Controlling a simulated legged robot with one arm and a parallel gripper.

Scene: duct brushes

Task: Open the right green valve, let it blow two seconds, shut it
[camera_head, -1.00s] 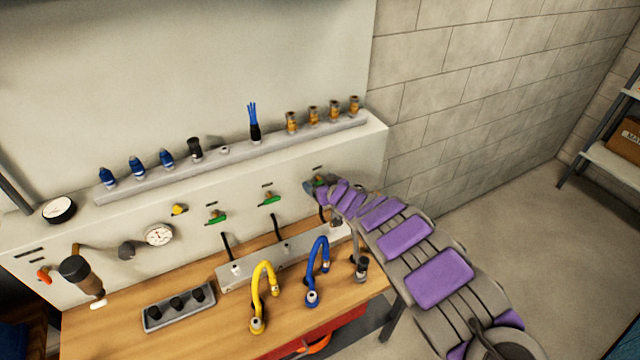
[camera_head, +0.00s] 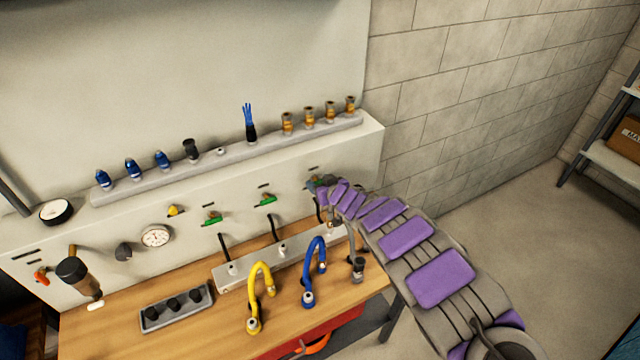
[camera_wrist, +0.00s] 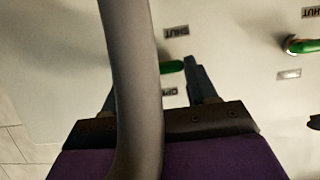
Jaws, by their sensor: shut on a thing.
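The right green valve (camera_wrist: 172,67) is on the bench's pale back panel. Its green handle shows in the wrist view between a SHUT label and a partly covered OPEN label, and lies roughly level there. My gripper (camera_head: 317,184) is at this valve and shut on its handle; in the head view it covers most of the valve. A grey tube across the wrist view hides part of the jaws. The middle green valve (camera_head: 265,200) and left green valve (camera_head: 212,219) stand clear to the left; the middle one also shows in the wrist view (camera_wrist: 303,46).
Yellow hose (camera_head: 262,290) and blue hose (camera_head: 316,270) arch above the wooden bench (camera_head: 185,335). A ledge (camera_head: 225,158) holds several brushes and fittings. A round gauge (camera_head: 156,236) is left of the valves. A block wall (camera_head: 470,110) stands at right.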

